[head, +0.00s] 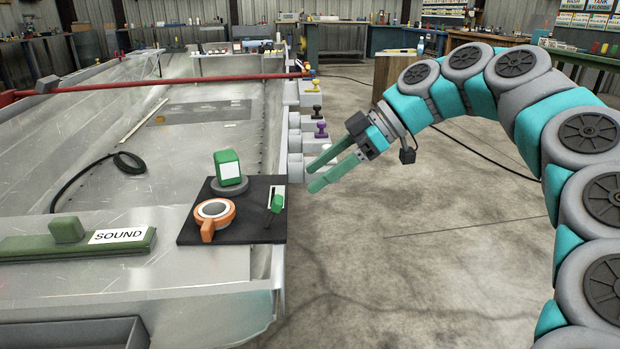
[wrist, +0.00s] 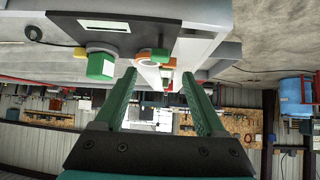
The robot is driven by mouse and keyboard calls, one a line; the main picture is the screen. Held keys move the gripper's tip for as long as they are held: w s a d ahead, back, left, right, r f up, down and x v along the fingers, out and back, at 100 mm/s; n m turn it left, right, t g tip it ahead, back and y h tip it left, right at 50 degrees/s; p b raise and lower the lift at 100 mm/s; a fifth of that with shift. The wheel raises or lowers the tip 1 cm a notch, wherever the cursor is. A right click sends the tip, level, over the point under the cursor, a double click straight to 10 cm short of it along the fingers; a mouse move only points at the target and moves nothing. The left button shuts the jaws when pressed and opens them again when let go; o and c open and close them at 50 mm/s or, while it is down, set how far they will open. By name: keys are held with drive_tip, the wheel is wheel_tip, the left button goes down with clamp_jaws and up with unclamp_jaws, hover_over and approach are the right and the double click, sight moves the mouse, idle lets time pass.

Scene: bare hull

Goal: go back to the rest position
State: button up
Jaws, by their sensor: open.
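My gripper (head: 329,169) is at the end of my teal and grey arm, right of the hull edge. Its two green fingers are apart and nothing is between them. In the wrist view my gripper (wrist: 165,85) also shows open and empty. A black mat (head: 185,231) lies on the hull's near corner, left of and below the gripper in the head view. On it are a green block with a white face (head: 228,167) on a round grey base, an orange ring-shaped piece with a handle (head: 214,212), and a small green lever (head: 275,204). The gripper touches none of these.
A green bar labelled SOUND (head: 75,243) lies on the near hull plate. A red pole (head: 180,83) crosses the hull. Purple and yellow knobs (head: 321,130) line its right side. A black hose (head: 90,172) lies inside. The concrete floor (head: 420,260) right of the hull is clear.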

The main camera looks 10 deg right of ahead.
drive_tip(key=s+a+f+m+g+h+p, duration=0.1)
drive_tip(key=s+a+f+m+h, duration=0.15)
drive_tip(key=s, duration=0.45)
drive_tip(key=s+a+f+m+h+p, duration=0.1)
drive_tip(key=s+a+m+h+p, duration=0.1)
drive_tip(key=s+a+m, duration=0.3)
drive_tip(key=s+d+f+m+g+h+p, duration=0.1)
drive_tip(key=s+d+f+m+h, duration=0.1)
drive_tip(key=s+d+f+m, duration=0.2)
drive_tip(key=s+d+f+m+g+h+p, duration=0.1)
drive_tip(key=s+d+f+m+h, duration=0.2)
drive_tip(key=s+f, duration=0.8)
drive_tip(key=s+d+m, duration=0.2)
drive_tip(key=s, duration=0.1)
drive_tip(key=shift+s+d+h, duration=0.15)
drive_tip(key=shift+d+h, duration=0.2)
drive_tip(key=shift+d, duration=0.05)
idle(1.0)
